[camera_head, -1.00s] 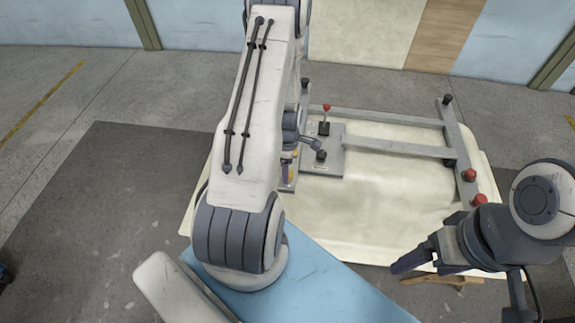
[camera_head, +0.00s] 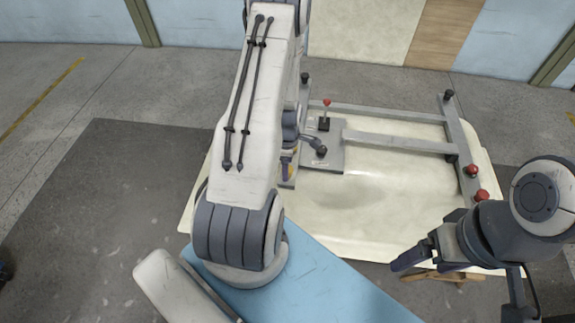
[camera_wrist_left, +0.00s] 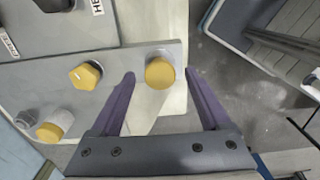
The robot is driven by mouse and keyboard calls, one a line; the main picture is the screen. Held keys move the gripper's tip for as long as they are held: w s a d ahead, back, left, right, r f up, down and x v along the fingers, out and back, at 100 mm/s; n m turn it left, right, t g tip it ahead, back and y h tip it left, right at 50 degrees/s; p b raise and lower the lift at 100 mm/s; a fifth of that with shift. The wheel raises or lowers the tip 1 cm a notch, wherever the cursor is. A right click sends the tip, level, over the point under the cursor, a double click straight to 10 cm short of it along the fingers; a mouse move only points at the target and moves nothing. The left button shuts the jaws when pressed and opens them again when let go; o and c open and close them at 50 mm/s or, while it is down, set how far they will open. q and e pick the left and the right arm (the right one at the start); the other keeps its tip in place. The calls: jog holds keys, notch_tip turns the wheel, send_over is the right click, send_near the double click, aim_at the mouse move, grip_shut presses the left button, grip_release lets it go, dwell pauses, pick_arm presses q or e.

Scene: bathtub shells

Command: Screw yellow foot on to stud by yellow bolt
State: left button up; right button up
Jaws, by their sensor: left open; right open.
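In the left wrist view, a round yellow-topped foot (camera_wrist_left: 160,73) sits by the end of a grey plate (camera_wrist_left: 118,75). My left gripper (camera_wrist_left: 159,78) is open, with one finger on each side of the foot and gaps visible. A yellow hex bolt (camera_wrist_left: 85,76) stands on the plate to the left. A second yellow-topped piece (camera_wrist_left: 50,130) is at the lower left beside a grey nut-like part (camera_wrist_left: 28,118). I cannot see a bare stud. In the head view my left arm mostly hides this area. My right gripper (camera_head: 418,258) is open and empty at the lower right.
A cream bathtub shell (camera_head: 380,205) lies under a grey frame (camera_head: 395,142) with red knobs (camera_head: 482,195) at its right. A lever with a red ball (camera_head: 326,103) stands on the frame's plate. Dark floor is free to the left.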

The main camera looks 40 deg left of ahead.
pick_arm(q)
grip_shut()
jog(key=m, duration=1.3)
jog(key=shift+o, duration=0.2)
grip_release()
jog(key=shift+c, duration=0.8)
